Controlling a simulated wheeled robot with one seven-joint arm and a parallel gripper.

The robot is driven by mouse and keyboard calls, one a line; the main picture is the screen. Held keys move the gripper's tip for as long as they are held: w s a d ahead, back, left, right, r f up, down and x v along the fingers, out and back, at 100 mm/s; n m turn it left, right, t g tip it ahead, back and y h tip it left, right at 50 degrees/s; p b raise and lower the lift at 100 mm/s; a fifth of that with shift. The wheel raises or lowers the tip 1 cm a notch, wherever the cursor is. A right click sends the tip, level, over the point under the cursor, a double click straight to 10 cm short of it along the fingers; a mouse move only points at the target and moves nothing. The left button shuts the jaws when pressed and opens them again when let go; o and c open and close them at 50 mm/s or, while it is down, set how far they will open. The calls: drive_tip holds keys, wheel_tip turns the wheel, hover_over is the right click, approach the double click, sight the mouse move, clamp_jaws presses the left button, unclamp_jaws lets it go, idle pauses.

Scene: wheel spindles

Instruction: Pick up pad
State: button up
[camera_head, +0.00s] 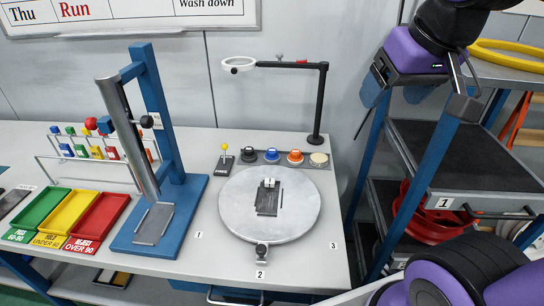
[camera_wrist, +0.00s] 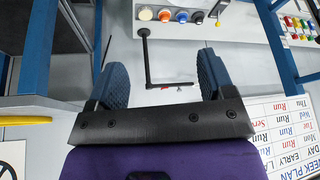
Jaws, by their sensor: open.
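No thing in view is labelled as the pad, and I cannot tell for certain which one it is. A row of small round pieces, black (camera_head: 248,155), blue (camera_head: 271,156), orange (camera_head: 295,157) and beige (camera_head: 318,159), lies on a dark strip behind the round metal turntable (camera_head: 236,210). A dark flat plate (camera_head: 267,203) with a small white piece lies on the turntable. My gripper (camera_head: 395,94) is raised at the upper right, apart from these pieces. In the wrist view my gripper (camera_wrist: 162,80) is open, with nothing between its blue fingers.
A blue press (camera_head: 165,150) and green, yellow and red trays (camera_head: 72,215) stand left. A black post with a ring lamp (camera_head: 322,105) rises behind the turntable. A blue-framed shelf cart (camera_head: 425,165) stands right. The bench's front right is fairly clear.

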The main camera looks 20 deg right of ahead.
drive_tip(key=w+a+m+g, duration=0.1)
drive_tip(key=w+m, duration=0.1)
drive_tip(key=w, duration=1)
drive_tip(key=m+g, duration=0.4)
drive_tip(key=m, duration=0.1)
hover_over(272, 150)
drive_tip(key=f, duration=2.8)
drive_tip(key=shift+d+f, duration=0.2)
drive_tip(key=shift+f, duration=0.1)
drive_tip(key=f, duration=1)
drive_tip(key=shift+a+f, duration=0.2)
drive_tip(key=shift+f, duration=0.05)
drive_tip(key=c, duration=0.7)
drive_tip(key=shift+c, duration=0.2)
wheel_tip(272, 150, up, 10)
drive_tip(key=shift+r, duration=0.1)
